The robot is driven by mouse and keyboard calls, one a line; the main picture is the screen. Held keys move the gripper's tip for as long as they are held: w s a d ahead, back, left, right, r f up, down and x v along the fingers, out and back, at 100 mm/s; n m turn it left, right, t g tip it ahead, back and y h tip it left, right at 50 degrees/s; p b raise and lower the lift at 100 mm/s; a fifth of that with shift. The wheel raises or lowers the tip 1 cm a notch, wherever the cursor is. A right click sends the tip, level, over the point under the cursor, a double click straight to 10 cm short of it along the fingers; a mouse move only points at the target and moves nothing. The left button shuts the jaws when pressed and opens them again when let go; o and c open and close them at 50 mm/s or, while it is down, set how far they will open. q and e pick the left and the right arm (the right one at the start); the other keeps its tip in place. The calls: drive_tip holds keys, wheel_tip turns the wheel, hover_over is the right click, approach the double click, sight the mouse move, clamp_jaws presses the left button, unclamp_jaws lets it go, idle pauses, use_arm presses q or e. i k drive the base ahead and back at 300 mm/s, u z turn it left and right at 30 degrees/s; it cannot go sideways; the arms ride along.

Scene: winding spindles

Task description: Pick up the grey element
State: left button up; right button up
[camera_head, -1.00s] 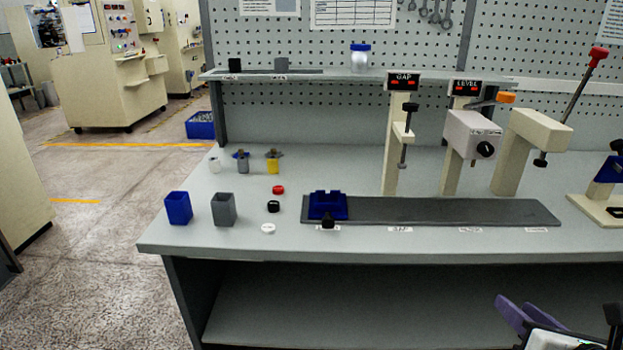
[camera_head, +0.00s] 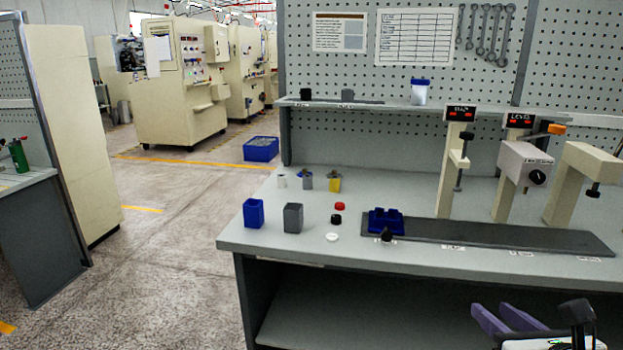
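Several grey things show in the head view. A grey open-topped square cup (camera_head: 293,218) stands on the near left of the bench, just right of a blue cup (camera_head: 253,213). A small grey piece (camera_head: 307,181) with a darker top stands farther back, between a small white piece (camera_head: 282,181) and a yellow one (camera_head: 335,182). My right gripper (camera_head: 491,307) is at the bottom right, in front of the bench and far from these pieces. Its purple fingers are apart, with nothing seen between them. My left gripper is out of view.
Red (camera_head: 340,206), black (camera_head: 336,219) and white (camera_head: 332,237) caps lie near the cups. A blue fixture (camera_head: 386,222) sits on a dark rail (camera_head: 500,236). Gauge posts (camera_head: 449,185) rise behind it. A shelf (camera_head: 385,101) runs above the back.

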sight(306, 179)
drive_tip(key=u, duration=1.1)
drive_tip(key=i, duration=1.25)
drive_tip(key=u, duration=0.25)
drive_tip(key=i, duration=1.3)
drive_tip(key=z, duration=1.35)
drive_tip(key=i, duration=0.55)
drive_tip(key=z, duration=0.7)
